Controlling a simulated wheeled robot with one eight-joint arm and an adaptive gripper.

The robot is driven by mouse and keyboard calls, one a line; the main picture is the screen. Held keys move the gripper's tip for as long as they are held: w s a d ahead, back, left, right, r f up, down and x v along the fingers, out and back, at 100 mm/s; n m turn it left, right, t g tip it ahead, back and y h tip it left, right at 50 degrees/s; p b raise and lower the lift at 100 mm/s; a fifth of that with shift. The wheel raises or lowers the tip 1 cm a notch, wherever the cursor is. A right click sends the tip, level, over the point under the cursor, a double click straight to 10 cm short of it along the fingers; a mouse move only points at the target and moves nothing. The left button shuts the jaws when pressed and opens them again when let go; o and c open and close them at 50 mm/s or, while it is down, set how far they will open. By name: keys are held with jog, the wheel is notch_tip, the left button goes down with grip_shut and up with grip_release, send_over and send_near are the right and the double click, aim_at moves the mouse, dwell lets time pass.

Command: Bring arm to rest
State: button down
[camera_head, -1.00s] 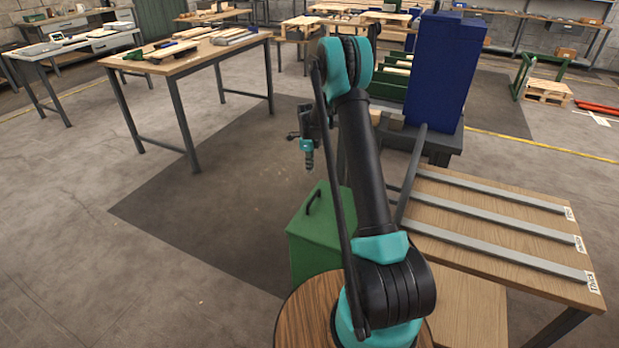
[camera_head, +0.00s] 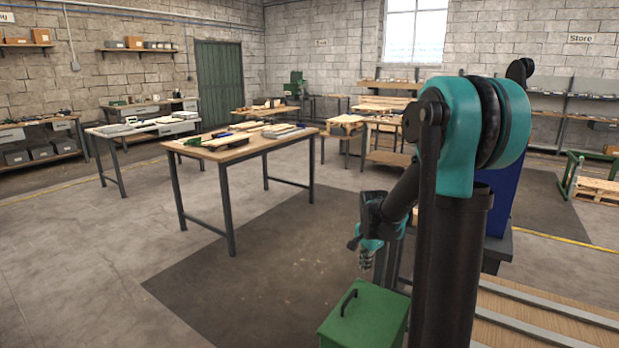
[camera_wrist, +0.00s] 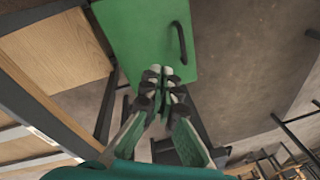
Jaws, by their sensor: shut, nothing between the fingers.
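My gripper (camera_head: 367,262) hangs from the folded arm, pointing down, to the right of the middle of the head view. In the wrist view, my gripper (camera_wrist: 166,75) is shut, with its fingertips together and nothing between them. A green box (camera_head: 365,318) with a dark handle stands below and close to it. The box (camera_wrist: 150,35) also fills the top middle of the wrist view. The gripper appears apart from the box. My arm hides part of what lies behind it on the right.
A wooden workbench (camera_head: 240,150) with planks and tools stands at the left middle. A blue block-like unit (camera_head: 500,205) is partly hidden behind my arm. A table with grey strips (camera_head: 545,312) lies at the lower right. Open floor (camera_head: 240,295) lies left of the green box.

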jog(key=s+d+f+n+t, duration=0.1)
jog(key=s+f+n+t, duration=0.1)
jog(key=s+n, duration=1)
jog(key=s, duration=1.1)
